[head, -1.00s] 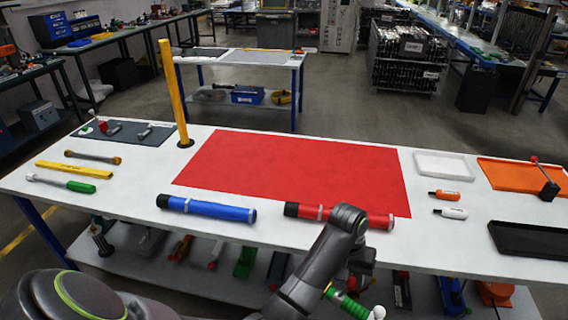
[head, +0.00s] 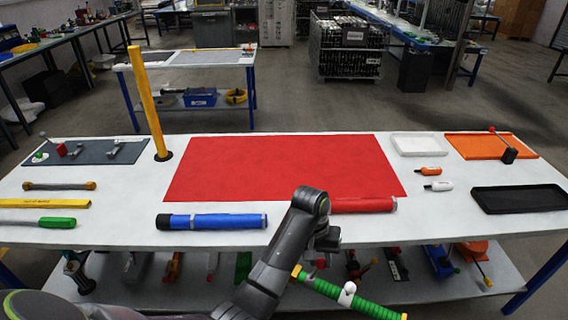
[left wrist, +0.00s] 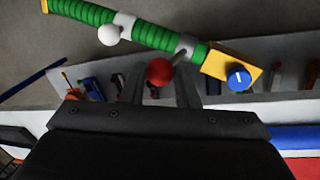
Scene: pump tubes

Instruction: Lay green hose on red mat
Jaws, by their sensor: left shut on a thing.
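The green hose (head: 370,304) is ribbed, with a yellow end and a white ball. It hangs tilted in front of the table's front edge, off the table. In the left wrist view the hose (left wrist: 160,37) also shows a blue knob and a red ball on a grey collar. My left gripper (head: 322,262) is shut on the hose by its red-ball handle; the fingers (left wrist: 159,85) flank the ball. The red mat (head: 280,165) lies flat and bare in the middle of the table. My right gripper is not in view.
A blue tube (head: 212,221) and a red tube (head: 362,205) lie along the mat's near edge. A yellow post (head: 148,105) stands at its left. White (head: 417,136), orange (head: 525,149) and black trays are at right. A lower shelf holds several tools.

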